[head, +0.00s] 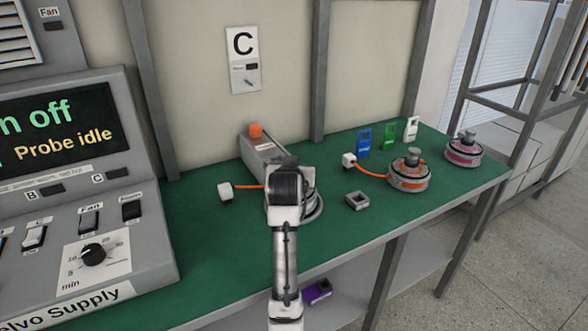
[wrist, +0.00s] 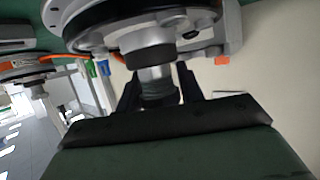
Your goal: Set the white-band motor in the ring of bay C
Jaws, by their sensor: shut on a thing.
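My gripper (wrist: 160,94) is shut on the grey stem of a motor (wrist: 130,22), seen close up in the wrist view. In the head view my arm covers the gripper and most of this motor. A pale round edge (head: 316,211) shows beside my arm, low over the bench in front of the C sign (head: 243,58). I cannot tell whether it is the ring or the motor's rim, nor whether the motor is seated. An orange cable ends in a white plug (head: 225,192) to the left. The held motor's band colour is not clear.
Behind my arm stands a grey unit with an orange button (head: 255,131). To the right are an orange-band motor (head: 409,180), a magenta-band motor (head: 463,155), a small grey box (head: 357,201) and blue (head: 363,139), green (head: 390,135) and white (head: 411,129) tags. The supply console (head: 70,190) stands left.

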